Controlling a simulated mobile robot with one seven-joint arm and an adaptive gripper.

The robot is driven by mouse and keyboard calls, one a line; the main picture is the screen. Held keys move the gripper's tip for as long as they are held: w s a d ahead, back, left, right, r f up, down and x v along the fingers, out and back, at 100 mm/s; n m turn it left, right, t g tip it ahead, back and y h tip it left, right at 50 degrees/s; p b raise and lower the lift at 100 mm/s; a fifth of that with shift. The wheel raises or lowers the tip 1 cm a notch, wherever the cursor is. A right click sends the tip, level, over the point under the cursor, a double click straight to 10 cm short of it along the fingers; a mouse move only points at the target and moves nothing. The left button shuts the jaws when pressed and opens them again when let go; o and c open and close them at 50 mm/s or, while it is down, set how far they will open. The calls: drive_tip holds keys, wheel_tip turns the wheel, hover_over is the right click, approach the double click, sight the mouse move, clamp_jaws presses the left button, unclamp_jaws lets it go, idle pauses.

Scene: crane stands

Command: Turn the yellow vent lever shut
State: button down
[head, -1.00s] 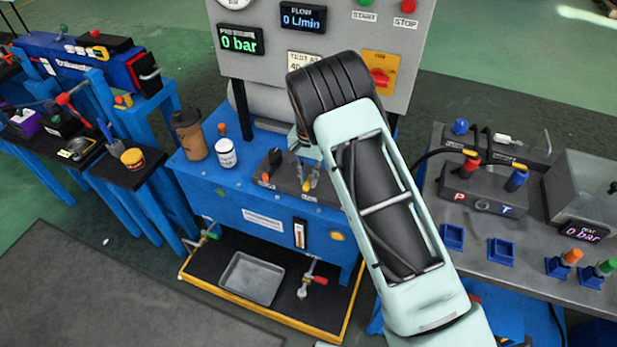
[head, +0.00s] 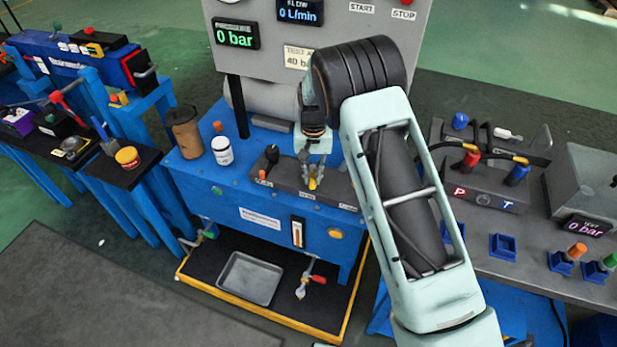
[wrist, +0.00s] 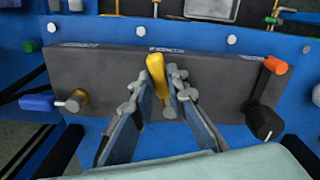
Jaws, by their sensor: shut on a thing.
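The yellow vent lever (wrist: 156,72) stands up in the middle of a dark grey valve block (wrist: 100,70) in the wrist view. In the head view the lever (head: 313,184) is a small yellow spot on the block, partly covered by my fingers. My gripper (wrist: 158,86) has its two fingers on either side of the lever and is shut on it. In the head view my gripper (head: 311,170) points down onto the block from above.
A brown bottle (head: 186,131) and a white jar (head: 222,151) stand to the left on the blue bench. The gauge panel (head: 262,60) rises behind, reading 0 bar.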

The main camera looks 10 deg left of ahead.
drive_tip(key=n, duration=0.1)
drive_tip(key=d+n+b, duration=0.1)
drive_tip(key=n, duration=0.1)
drive_tip(key=shift+w+d, duration=0.2)
drive_tip(key=shift+w, duration=0.1)
drive_tip(key=n, duration=0.1)
drive_tip(key=d+n+b, duration=0.1)
drive_tip(key=shift+w+n, duration=0.35)
drive_tip(key=shift+n, duration=0.05)
drive_tip(key=n, duration=0.1)
drive_tip(key=w+d+n, duration=0.1)
drive_tip(key=shift+n, duration=0.3)
drive_tip(key=shift+w+d+n+b, duration=0.25)
drive_tip(key=shift+w+n, duration=0.2)
drive_tip(key=shift+n, duration=0.6)
drive_tip(key=shift+w+d+n+b, duration=0.15)
drive_tip(key=shift+w+n, duration=0.3)
drive_tip(key=shift+n, duration=0.6)
drive_tip(key=c, duration=1.9)
unclamp_jaws()
drive_tip(key=shift+s, duration=0.1)
